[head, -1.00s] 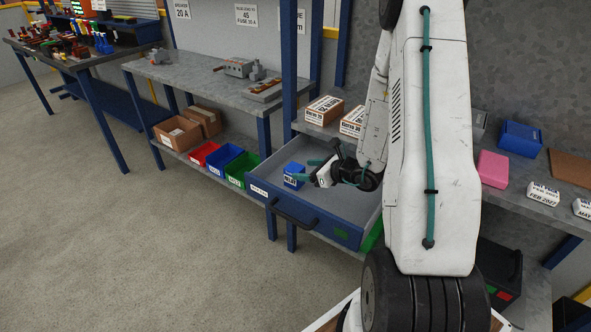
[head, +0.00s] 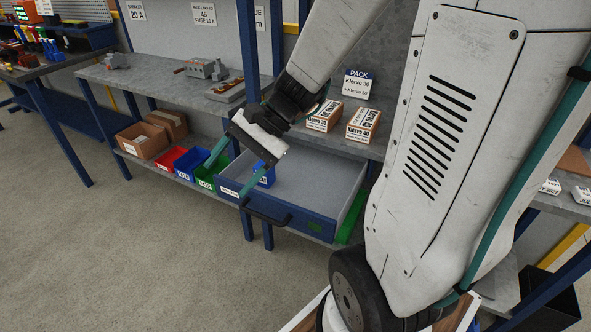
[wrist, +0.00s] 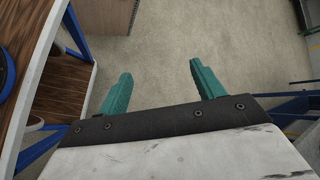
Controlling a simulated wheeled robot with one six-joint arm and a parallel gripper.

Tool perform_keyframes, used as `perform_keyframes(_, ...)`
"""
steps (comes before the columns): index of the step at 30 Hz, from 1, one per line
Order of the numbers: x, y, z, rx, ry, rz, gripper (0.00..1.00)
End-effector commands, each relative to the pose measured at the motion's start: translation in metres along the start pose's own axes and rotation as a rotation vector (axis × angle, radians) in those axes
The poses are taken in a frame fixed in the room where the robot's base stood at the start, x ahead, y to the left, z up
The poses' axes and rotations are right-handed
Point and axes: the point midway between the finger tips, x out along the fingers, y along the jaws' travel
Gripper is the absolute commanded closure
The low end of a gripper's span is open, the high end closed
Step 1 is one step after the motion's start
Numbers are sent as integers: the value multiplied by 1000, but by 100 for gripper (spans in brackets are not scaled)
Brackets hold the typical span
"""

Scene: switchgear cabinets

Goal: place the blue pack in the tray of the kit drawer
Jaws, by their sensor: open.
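The blue pack (head: 267,175) stands in the left part of the pulled-out kit drawer (head: 312,226), partly hidden behind my gripper. The drawer has a blue front with a dark handle and a grey inside (head: 310,183). A separate tray edge around the pack cannot be made out. My gripper (head: 226,181) is open, above and in front of the drawer's left end. One teal finger overlaps the pack in the picture. In the wrist view my gripper (wrist: 160,72) has nothing between its fingers, only floor behind them; the pack does not show there.
Red (head: 166,158), blue (head: 190,163) and green (head: 209,176) bins stand on the low shelf left of the drawer. Klervo boxes (head: 324,116) (head: 363,124) lie on the bench above, by a PACK sign (head: 357,84). The floor (head: 130,250) in front is clear.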

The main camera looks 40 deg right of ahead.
Motion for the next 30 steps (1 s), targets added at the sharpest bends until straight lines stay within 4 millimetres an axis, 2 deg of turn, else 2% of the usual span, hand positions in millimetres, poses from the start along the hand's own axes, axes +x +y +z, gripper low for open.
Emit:
perform_keyframes(1, -2, 6, 23, -118, 19, 81, 33)
perform_keyframes(3, -8, 21, 46, -270, 50, 201, 33)
perform_keyframes(6, -21, 42, 71, -479, 109, 367, 33)
perform_keyframes(9, -39, 62, 87, -669, 181, 520, 33)
perform_keyframes(13, -63, 78, 97, -853, 277, 669, 33)
perform_keyframes(18, -83, 88, 100, -970, 355, 773, 33)
perform_keyframes(30, -87, 90, 99, -988, 369, 793, 33)
